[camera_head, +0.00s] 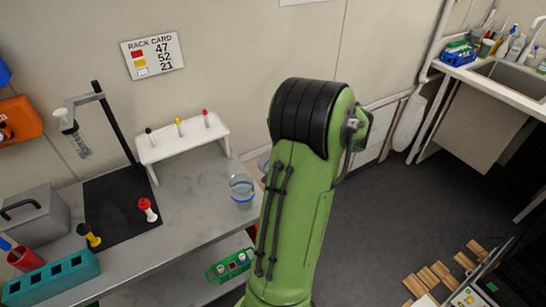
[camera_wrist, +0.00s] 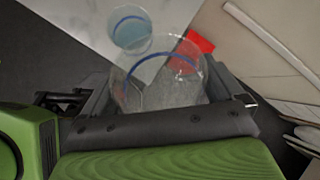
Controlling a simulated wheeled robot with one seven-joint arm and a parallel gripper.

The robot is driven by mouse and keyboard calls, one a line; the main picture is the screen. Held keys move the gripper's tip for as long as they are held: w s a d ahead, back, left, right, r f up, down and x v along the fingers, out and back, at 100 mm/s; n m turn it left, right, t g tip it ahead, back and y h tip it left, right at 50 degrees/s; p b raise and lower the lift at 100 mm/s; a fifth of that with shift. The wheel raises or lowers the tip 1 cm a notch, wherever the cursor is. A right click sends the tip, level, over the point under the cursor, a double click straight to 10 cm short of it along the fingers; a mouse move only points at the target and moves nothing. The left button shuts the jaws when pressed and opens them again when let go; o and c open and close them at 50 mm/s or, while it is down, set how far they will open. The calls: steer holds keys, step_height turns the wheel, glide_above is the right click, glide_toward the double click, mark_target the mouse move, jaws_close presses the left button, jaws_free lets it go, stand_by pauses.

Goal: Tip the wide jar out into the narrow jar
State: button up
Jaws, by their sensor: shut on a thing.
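My gripper (camera_wrist: 163,94) is shut on a clear, wide jar (camera_wrist: 150,72) with a blue ring, seen between the fingers in the wrist view. I cannot tell how much is in it or how far it leans. A narrower clear jar (camera_head: 241,192) with a blue ring and pale bluish contents stands upright on the bench near its right edge. It also shows in the wrist view (camera_wrist: 130,30), just beyond the held jar, whose outline overlaps near it. In the head view my green arm hides the gripper and most of the held jar.
The grey bench (camera_head: 190,205) is clear around the standing jar. A white rack (camera_head: 182,143) with several capped tubes is behind it. A dark mat (camera_head: 112,215) with a stand and a red-capped vial (camera_head: 147,209) lies left. A green tray (camera_head: 230,266) sits lower down.

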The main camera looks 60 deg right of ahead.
steer(key=shift+s+d+f+t+y+p, duration=0.15)
steer(key=shift+f+t+y+p, duration=0.15)
steer(key=shift+t+p, duration=0.45)
steer(key=shift+w+f+m+t+y+p, duration=0.15)
steer(key=shift+f+m+t+y+p, duration=0.25)
steer(key=shift+t, duration=0.5)
steer(key=shift+w+f+m+t+y+p, duration=0.1)
steer(key=shift+f+m+t+y+p, duration=0.2)
steer(key=shift+t+p, duration=0.4)
steer(key=shift+f, duration=0.15)
